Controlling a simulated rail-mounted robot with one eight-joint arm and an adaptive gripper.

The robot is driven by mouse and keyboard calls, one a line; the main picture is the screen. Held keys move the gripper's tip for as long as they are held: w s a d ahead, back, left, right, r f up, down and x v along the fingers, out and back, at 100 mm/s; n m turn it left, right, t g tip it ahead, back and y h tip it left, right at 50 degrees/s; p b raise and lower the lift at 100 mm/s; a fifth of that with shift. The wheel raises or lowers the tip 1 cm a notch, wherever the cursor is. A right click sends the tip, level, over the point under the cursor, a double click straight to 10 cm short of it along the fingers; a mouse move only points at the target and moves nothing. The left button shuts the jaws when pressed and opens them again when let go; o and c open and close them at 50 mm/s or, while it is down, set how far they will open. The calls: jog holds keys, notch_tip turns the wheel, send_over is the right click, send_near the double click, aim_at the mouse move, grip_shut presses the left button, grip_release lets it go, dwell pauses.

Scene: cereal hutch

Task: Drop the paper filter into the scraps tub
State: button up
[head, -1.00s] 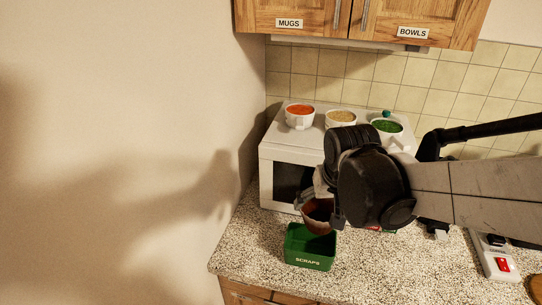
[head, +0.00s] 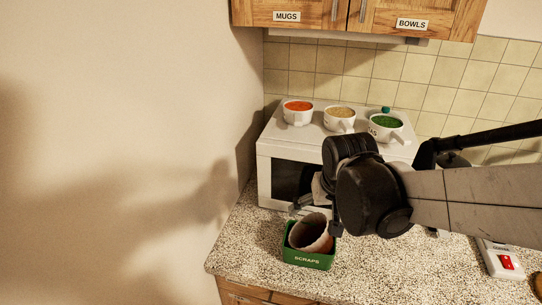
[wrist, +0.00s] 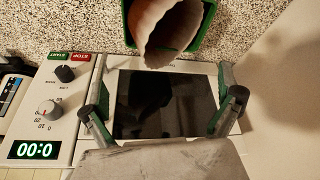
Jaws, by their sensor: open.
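The paper filter (head: 312,233) is a brownish-white cup. It sits inside the green scraps tub (head: 307,261), with its upper part standing above the rim. In the wrist view the filter (wrist: 172,28) lies within the green walls of the tub (wrist: 207,28). My gripper (head: 315,212) is just above and behind the filter in the head view. In the wrist view its two fingers (wrist: 162,103) are spread wide with nothing between them, and the filter is apart from them. Part of the gripper is hidden behind my wrist in the head view.
A white microwave (head: 264,175) stands behind the tub, close to my gripper; its control panel (wrist: 60,110) shows in the wrist view. Three filled cups stand on top, including one with red contents (head: 298,112). A white switched device (head: 499,262) lies at right.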

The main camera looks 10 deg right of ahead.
jog(key=shift+r, duration=0.1)
jog(key=v, duration=1.1)
jog(key=shift+s+r, duration=0.15)
jog(key=shift+r, duration=0.25)
jog(key=shift+f, duration=0.1)
jog(key=s+f+n+t+b, duration=0.1)
jog(key=s+f+b, duration=0.4)
jog(key=f, duration=0.5)
jog(key=shift+s+d+t+b, duration=0.2)
jog(key=shift+s+t+b, duration=0.2)
jog(key=shift+s+t, duration=0.45)
